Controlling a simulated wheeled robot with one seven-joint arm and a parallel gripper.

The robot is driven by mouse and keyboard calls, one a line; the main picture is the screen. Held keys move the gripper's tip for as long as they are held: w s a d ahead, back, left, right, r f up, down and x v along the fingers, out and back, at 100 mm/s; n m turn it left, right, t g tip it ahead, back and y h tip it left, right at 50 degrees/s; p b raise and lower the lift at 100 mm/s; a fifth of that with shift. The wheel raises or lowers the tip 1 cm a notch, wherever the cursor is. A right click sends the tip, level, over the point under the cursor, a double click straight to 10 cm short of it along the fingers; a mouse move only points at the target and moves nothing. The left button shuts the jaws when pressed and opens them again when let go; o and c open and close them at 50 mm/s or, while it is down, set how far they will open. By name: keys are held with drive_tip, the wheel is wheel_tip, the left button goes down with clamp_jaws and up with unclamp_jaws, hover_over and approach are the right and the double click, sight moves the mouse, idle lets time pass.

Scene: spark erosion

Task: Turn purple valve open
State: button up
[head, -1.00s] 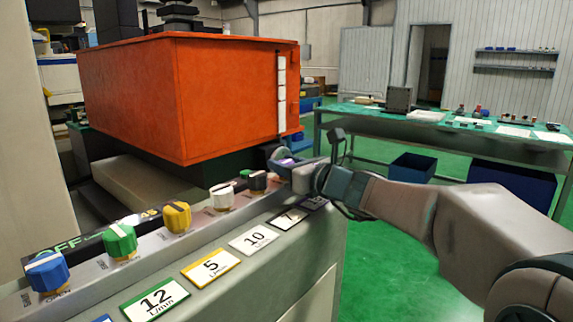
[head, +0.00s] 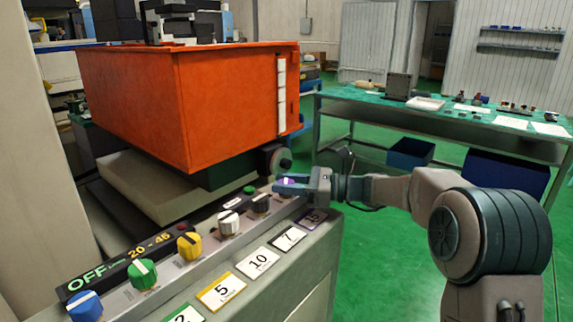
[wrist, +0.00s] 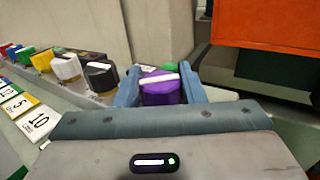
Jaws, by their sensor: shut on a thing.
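The purple valve (wrist: 160,90) is a knob with a white stripe on top, at the far end of the row of knobs. In the wrist view it sits between the two blue-grey fingers of my gripper (wrist: 161,88), which are shut on its sides. The stripe runs nearly crosswise, from finger to finger. In the head view, only a small part of the purple valve (head: 287,181) shows past my gripper (head: 298,187).
A black knob (wrist: 101,76) stands close left of my gripper in the wrist view. White, yellow (head: 189,245), green (head: 142,273) and blue (head: 86,306) knobs continue the row. An orange tank (head: 180,100) rises behind the panel. Open green floor lies to the right.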

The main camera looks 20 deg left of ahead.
drive_tip(key=n+g+h+p, duration=0.1)
drive_tip(key=n+g+p, duration=0.1)
drive_tip(key=p, duration=0.1)
drive_tip(key=n+g+h+p, duration=0.1)
drive_tip(key=g+p, duration=0.2)
drive_tip(key=p, duration=0.1)
drive_tip(key=n+g+h+p, duration=0.1)
drive_tip(key=n+g+p, duration=0.1)
drive_tip(key=g+p, duration=0.1)
drive_tip(key=shift+r+n+p, duration=0.3)
drive_tip(key=n+g+h+p, duration=0.1)
drive_tip(key=p, duration=0.1)
drive_tip(key=n+g+h+p, duration=0.1)
drive_tip(key=g+h+p, duration=0.1)
drive_tip(key=shift+f+n, duration=0.3)
drive_tip(key=shift+n, duration=0.1)
drive_tip(key=shift+n+g+h, duration=0.3)
drive_tip(key=shift+g+h, duration=0.1)
drive_tip(key=shift+g, duration=0.1)
drive_tip(key=o, duration=1)
drive_tip(key=shift+a, duration=0.1)
